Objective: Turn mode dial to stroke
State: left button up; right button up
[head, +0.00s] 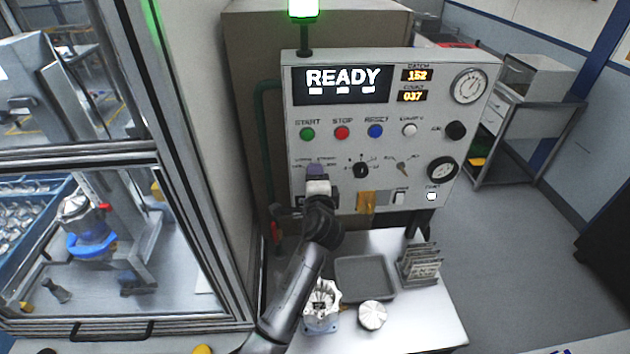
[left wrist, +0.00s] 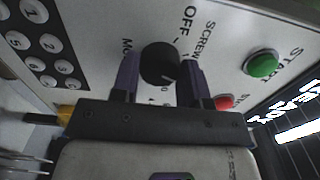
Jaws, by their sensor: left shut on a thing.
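My left gripper (head: 316,172) is at the lower left of the grey control panel (head: 295,150), under the green START button (head: 307,134). In the left wrist view the left gripper (left wrist: 160,78) has its two dark purple fingers on either side of a round black dial (left wrist: 158,62), shut on it. Panel lettering beside the dial reads "OFF", part of "SCREW" and "MO". A small pale mark shows on the dial's lower edge; which label it points to is unclear. In the head view the gripper hides this dial. My right gripper is not in view.
A second black knob (head: 361,170) is right of my gripper, with a key switch (head: 402,167) beyond it. Red STOP (head: 342,132) and blue RESET (head: 375,131) buttons are above. The display (head: 342,84) reads READY. A grey tray (head: 365,277) lies on the table below.

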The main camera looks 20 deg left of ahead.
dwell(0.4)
pick_arm(q)
jog(key=o, duration=0.9)
jog(key=shift+o, duration=0.2)
jog(key=b+v, duration=0.1)
jog(key=v, duration=1.2)
jog(key=shift+s+d, duration=0.2)
jog(key=shift+s, duration=0.15)
